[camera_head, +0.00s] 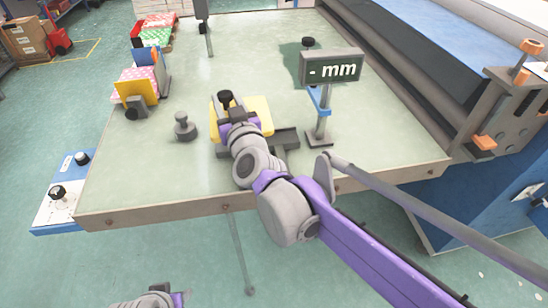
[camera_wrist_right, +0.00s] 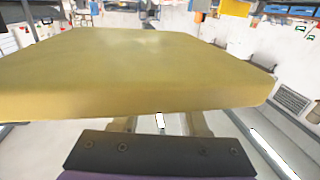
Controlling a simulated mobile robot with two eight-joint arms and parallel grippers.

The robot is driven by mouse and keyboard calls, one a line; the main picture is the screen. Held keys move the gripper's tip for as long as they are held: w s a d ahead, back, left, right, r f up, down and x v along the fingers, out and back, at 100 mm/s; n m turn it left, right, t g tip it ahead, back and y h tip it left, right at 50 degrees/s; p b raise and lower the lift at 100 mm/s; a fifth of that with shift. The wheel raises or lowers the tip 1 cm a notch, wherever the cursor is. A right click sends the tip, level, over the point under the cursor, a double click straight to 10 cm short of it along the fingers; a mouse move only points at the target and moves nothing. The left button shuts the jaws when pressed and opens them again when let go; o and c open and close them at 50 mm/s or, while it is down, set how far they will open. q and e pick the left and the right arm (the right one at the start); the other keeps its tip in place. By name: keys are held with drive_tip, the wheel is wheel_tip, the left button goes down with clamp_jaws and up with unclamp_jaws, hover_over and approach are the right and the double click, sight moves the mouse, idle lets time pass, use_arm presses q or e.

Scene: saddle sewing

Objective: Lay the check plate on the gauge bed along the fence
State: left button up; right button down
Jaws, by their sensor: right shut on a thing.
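The check plate is a flat yellow block (camera_head: 258,106) at the middle front of the table; it fills the upper part of the right wrist view (camera_wrist_right: 140,70). My right gripper (camera_head: 232,112) is shut on it, and its fingers in the right wrist view (camera_wrist_right: 158,124) are partly hidden beneath the plate. The dark grey gauge bed (camera_head: 287,138) lies just under and right of the plate, largely covered by my wrist and the plate. I cannot tell whether they touch, and the fence is not clear. Part of my left arm with its gripper end (camera_head: 180,297) shows at the bottom left; its fingers cannot be made out.
A post with a "- mm" display (camera_head: 331,68) stands right of the bed. A grey knobbed weight (camera_head: 185,127) stands to the left. A yellow upright plate on a stand (camera_head: 137,92) and patterned stacks (camera_head: 158,38) line the left edge. The table's middle (camera_head: 245,60) is largely clear.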

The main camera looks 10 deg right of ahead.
drive_tip(key=shift+d, duration=0.2)
drive_tip(key=shift+f, duration=0.45)
wheel_tip(320, 180, down, 5)
drive_tip(key=shift+a+b, duration=0.1)
drive_tip(key=shift+b, duration=0.25)
drive_tip(key=shift+f+b, duration=0.3)
drive_tip(key=shift+f, duration=1.8)
drive_tip(key=shift+s+f+b, duration=0.1)
drive_tip(key=shift+f+b, duration=0.35)
drive_tip(key=shift+f, duration=0.1)
drive_tip(key=shift+c, duration=2.2)
unclamp_jaws()
